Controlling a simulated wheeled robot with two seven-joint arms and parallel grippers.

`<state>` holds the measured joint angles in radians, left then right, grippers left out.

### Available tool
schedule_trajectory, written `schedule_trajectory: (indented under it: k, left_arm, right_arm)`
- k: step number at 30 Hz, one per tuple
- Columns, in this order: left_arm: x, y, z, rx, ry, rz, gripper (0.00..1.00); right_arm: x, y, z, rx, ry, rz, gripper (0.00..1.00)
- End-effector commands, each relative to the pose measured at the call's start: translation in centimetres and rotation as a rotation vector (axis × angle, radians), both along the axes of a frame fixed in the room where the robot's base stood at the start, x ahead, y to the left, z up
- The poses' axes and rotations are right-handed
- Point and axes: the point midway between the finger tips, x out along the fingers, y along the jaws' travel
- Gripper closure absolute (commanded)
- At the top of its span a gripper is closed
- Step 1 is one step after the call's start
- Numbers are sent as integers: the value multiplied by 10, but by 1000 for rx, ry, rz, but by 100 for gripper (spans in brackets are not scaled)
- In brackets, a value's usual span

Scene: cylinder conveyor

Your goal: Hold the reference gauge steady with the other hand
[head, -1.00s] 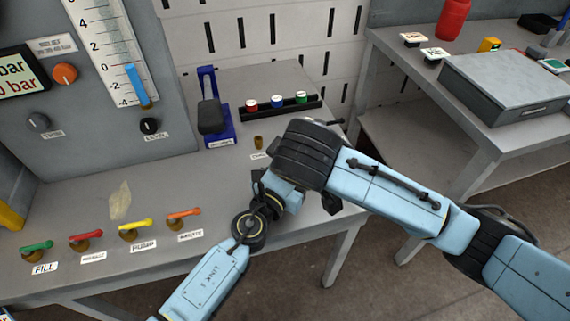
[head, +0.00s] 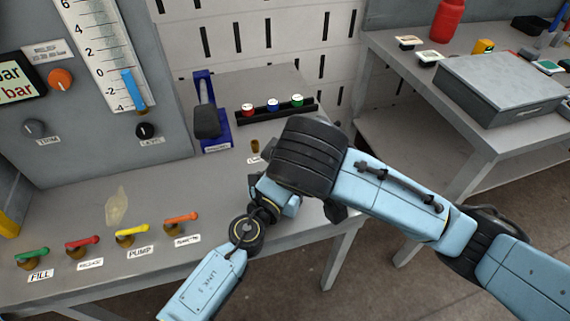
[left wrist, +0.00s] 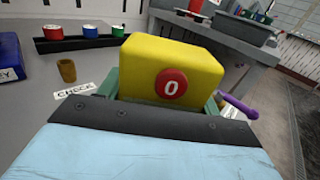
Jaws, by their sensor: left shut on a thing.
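In the left wrist view a yellow block (left wrist: 145,62) with a red disc marked 0 sits between the green fingers of my left gripper (left wrist: 166,94). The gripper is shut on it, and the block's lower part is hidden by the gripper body. It appears to the right of a small brown cup (left wrist: 66,69) and the CHECK label (left wrist: 75,91). In the head view the block and the left fingertips are hidden behind my dark ribbed arm link. My right gripper cannot be made out. No other thing that looks like a reference gauge shows.
A rack (head: 283,112) with red, blue and green capped pieces stands behind the cup. A blue stand (head: 212,130) is to its left. Several coloured levers line the bench front. A purple lever (left wrist: 239,106) is close right of the block. A grey box (head: 500,85) stands on the right table.

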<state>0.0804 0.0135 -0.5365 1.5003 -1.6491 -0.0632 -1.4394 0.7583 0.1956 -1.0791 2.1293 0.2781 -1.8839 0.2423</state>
Motion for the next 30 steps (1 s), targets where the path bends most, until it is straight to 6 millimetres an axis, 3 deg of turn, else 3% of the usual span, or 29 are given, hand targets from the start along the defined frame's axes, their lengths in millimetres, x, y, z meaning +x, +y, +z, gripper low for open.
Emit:
schedule_trajectory:
  k: [2, 3, 8, 20, 26, 30]
  left_arm:
    - [0, 1, -2, 3, 3, 2, 64]
    - [0, 1, -2, 3, 3, 2, 33]
    - [0, 1, -1, 2, 2, 1, 12]
    - [-5, 1, -1, -2, 3, -1, 11]
    - [-25, 13, -2, -4, 5, 5, 11]
    - [-53, 28, -2, 4, 4, 1, 11]
  right_arm:
    - [0, 0, 0, 0, 0, 0, 100]
    - [0, 0, 0, 0, 1, 0, 100]
    - [0, 0, 0, 0, 1, 0, 100]
    - [0, 0, 0, 0, 1, 0, 100]
    - [0, 0, 0, 0, 0, 0, 100]
    - [0, 0, 0, 0, 0, 0, 100]
